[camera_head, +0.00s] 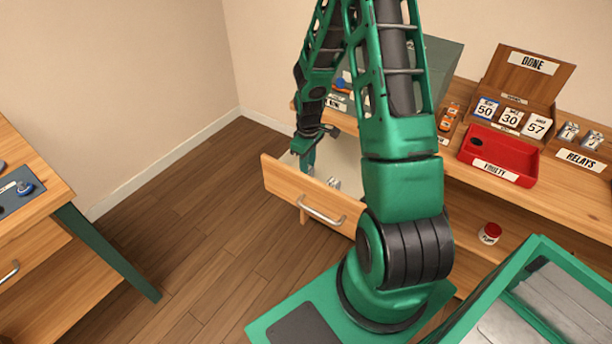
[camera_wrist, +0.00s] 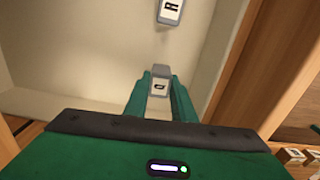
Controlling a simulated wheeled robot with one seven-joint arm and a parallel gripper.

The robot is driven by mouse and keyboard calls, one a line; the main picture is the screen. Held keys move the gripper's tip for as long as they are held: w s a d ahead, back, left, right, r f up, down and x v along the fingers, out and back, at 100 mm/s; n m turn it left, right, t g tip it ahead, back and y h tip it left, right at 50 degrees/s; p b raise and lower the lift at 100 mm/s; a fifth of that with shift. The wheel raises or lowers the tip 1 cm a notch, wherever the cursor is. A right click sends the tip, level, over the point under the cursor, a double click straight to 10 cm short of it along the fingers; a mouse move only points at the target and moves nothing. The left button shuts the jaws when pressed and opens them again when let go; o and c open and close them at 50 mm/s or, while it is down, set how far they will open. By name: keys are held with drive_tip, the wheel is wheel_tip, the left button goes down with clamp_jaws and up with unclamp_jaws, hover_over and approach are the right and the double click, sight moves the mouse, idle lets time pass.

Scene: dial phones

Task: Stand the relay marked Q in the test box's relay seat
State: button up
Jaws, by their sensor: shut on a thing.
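My gripper (camera_head: 303,160) is down at the open drawer (camera_head: 313,200). In the wrist view my gripper (camera_wrist: 160,92) is shut on a small grey relay (camera_wrist: 159,74) with a white label. The label's small mark looks like a Q, but it is tiny and turned sideways. A second relay, marked R (camera_wrist: 171,12), lies apart on the drawer's pale floor, beyond the fingers. Small relay shapes (camera_head: 333,183) also show in the drawer in the head view. I cannot make out the test box's relay seat; my arm hides part of the bench.
On the bench are a red tray (camera_head: 497,150) marked FAULTY, a wooden DONE box (camera_head: 522,80) with numbered blocks, and metal relays (camera_head: 568,132) by a RELAYS label. A grey-green box (camera_head: 440,62) stands behind my arm. A red-lidded jar (camera_head: 490,232) is on the shelf below.

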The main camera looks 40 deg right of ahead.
drive_tip(key=shift+r, duration=2.5)
